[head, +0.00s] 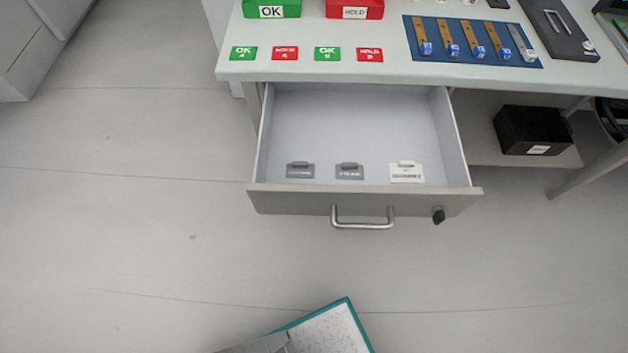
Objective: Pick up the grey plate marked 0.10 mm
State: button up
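Two small grey plates lie in the open drawer (360,120), near its front wall. The left grey plate (300,173) and the middle grey plate (349,174) each have a raised grip at the top. Both carry pale markings too small to read surely, so I cannot tell which is marked 0.10 mm. A white plate (406,175) with a dark printed line lies to their right. The plates lie apart from each other. I cannot make out my gripper in the head view, and nothing covers the plates.
The worktop (390,68) above holds green and red cards and a blue mat (432,56) with several tools. A black box (535,130) sits on a lower shelf. A teal-edged board (330,330) shows at the bottom.

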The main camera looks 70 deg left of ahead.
aim_at(348, 170)
jog(key=u, duration=1.7)
jog(key=i, duration=0.15)
jog(key=z, duration=0.05)
